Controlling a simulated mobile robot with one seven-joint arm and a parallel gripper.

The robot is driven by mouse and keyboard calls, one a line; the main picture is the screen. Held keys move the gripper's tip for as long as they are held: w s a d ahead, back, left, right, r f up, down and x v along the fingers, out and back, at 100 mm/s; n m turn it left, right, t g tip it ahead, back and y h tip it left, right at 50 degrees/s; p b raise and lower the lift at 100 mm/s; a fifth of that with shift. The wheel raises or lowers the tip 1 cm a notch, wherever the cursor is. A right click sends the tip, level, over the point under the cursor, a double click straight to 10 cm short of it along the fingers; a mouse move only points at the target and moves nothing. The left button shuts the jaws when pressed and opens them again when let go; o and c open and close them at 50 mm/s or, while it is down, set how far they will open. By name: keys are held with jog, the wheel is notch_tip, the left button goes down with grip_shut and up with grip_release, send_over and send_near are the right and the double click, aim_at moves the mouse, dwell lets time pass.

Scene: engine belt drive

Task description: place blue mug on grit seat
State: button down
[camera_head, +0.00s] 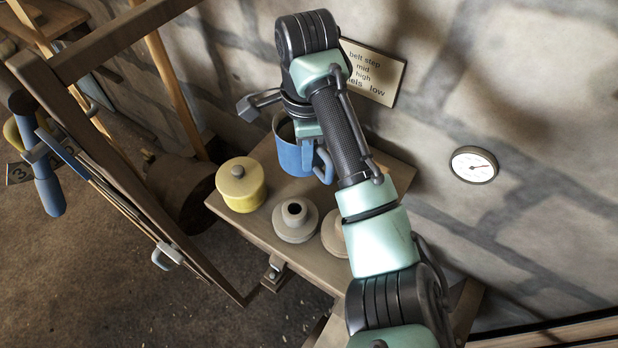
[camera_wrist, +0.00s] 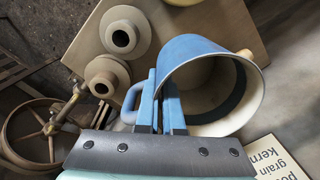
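The blue mug (camera_head: 292,158) is at the far end of the wooden bench, under my wrist in the head view. In the wrist view the mug (camera_wrist: 222,122) shows its open mouth, a dark band inside and its handle at the left. My gripper (camera_wrist: 160,92) has its two blue fingers close together on either side of the mug's wall on the handle side, seemingly shut on it. My arm hides part of the mug in the head view. I cannot tell whether its base touches the bench. No grit seat can be made out by label.
A yellow lidded pot (camera_head: 241,190) and a grey stepped piece with a hole (camera_head: 295,220) stand on the bench (camera_head: 225,208); another similar piece (camera_head: 333,236) is partly behind my arm. A sign (camera_head: 372,72) and a dial (camera_head: 474,165) are on the stone wall. A wooden frame stands left.

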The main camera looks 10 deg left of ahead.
aim_at(307, 176)
jog(key=shift+s+f+p, duration=0.2)
jog(key=shift+f+p, duration=0.15)
jog(key=shift+f, duration=3.25)
jog(key=c, duration=1.1)
grip_release()
jog(key=shift+f, duration=0.1)
jog(key=shift+o, duration=0.2)
notch_tip(307, 176, up, 12)
jog(key=p, duration=0.2)
jog(key=shift+s, duration=0.1)
